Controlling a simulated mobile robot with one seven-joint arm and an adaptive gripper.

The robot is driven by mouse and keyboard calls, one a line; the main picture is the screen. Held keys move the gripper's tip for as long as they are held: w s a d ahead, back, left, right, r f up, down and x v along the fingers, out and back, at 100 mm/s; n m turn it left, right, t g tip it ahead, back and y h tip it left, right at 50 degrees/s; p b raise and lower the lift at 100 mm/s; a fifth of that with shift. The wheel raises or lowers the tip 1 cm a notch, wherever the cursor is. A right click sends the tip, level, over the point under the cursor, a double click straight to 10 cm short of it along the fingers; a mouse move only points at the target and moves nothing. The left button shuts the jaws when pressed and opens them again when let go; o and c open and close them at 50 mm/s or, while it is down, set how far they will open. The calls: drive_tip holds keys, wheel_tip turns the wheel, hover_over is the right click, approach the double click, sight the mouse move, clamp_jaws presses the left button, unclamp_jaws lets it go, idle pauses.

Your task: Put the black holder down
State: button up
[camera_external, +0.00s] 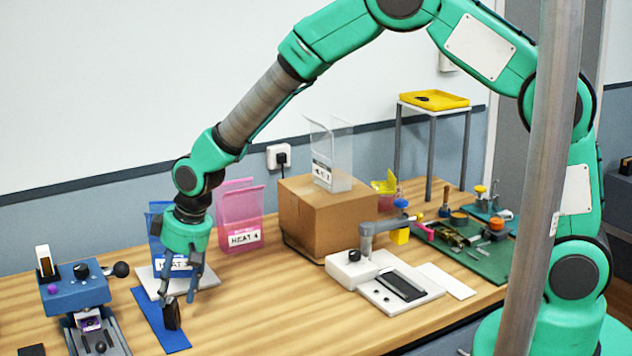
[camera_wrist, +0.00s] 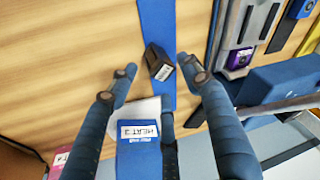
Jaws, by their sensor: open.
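The black holder (camera_external: 172,316) is a small dark block on a blue strip (camera_external: 158,330) at the front left of the wooden bench. In the wrist view the black holder (camera_wrist: 159,66) shows a white label and sits slightly turned on the blue strip (camera_wrist: 157,18). My gripper (camera_external: 178,298) points down just above and around it. In the wrist view my gripper (camera_wrist: 154,68) is open, with one finger on each side of the holder and a visible gap on the left. Contact on the right side is hard to tell.
A blue labelled holder (camera_external: 157,240) on a white plate stands close behind my gripper. A pink holder (camera_external: 240,216) and a cardboard box (camera_external: 325,222) are farther right. A blue machine (camera_external: 75,296) stands at left. Bare wood lies right of the strip.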

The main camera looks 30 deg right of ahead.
drive_tip(key=p+v, duration=0.1)
drive_tip(key=v, duration=0.9)
idle(0.4)
drive_tip(key=shift+d, duration=0.1)
drive_tip(key=s+d+r+m+t, duration=0.1)
drive_tip(key=s+d+r+m, duration=0.15)
drive_tip(key=d+r, duration=1.05)
drive_tip(key=s+d+r+m+t, duration=0.1)
drive_tip(key=s+d+r, duration=0.2)
drive_tip(key=d+r, duration=0.95)
drive_tip(key=s+d+m+t+h, duration=0.1)
drive_tip(key=s+d+m+h, duration=0.1)
drive_tip(key=s+d, duration=1.9)
drive_tip(key=shift+d+r+m+h, duration=0.2)
drive_tip(key=shift+d+m+h, duration=0.1)
drive_tip(key=shift+d+m, duration=0.55)
